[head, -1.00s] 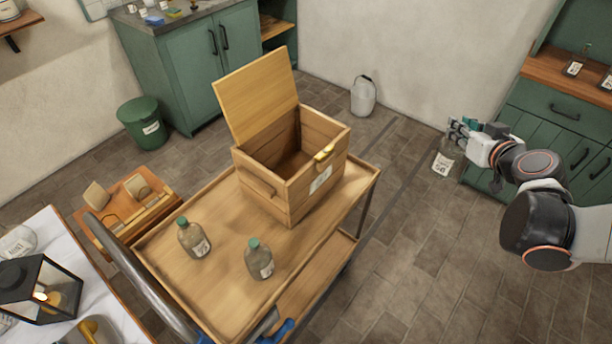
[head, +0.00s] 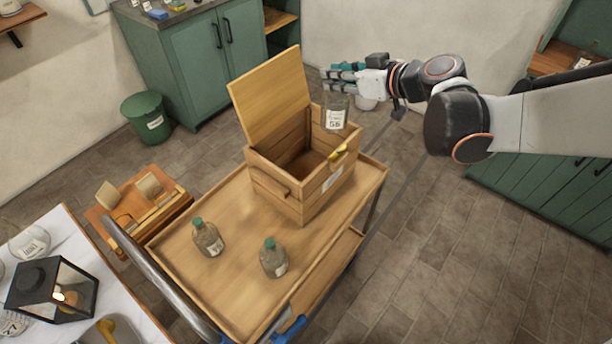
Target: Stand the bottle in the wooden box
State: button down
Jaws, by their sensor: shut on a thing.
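The wooden box (head: 272,187) stands on the wooden trolley with its lid (head: 271,100) raised and tilted back. Its inside looks empty where I can see it. My gripper (head: 340,80) is shut on a clear bottle (head: 336,114) with a white label reading 56. The bottle hangs upright below the fingers, in front of the box's right back corner in the picture. I cannot tell how far above the rim it is. The bottle's top is hidden by the fingers.
Two green-capped bottles stand on the trolley top, one at left (head: 208,237) and one nearer (head: 273,258). A yellow latch (head: 339,153) sits on the box's right rim. A lantern (head: 54,290) stands on the white table. The floor right of the trolley is clear.

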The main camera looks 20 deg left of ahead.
jog(key=s+a+r+n+g, duration=0.1)
jog(key=s+a+r, duration=0.1)
jog(key=a, duration=0.2)
notch_tip(320, 180, down, 20)
jog(key=y+b, duration=0.1)
jog(key=b, duration=0.6)
jog(key=shift+a, duration=0.3)
jog(key=shift+f, duration=0.1)
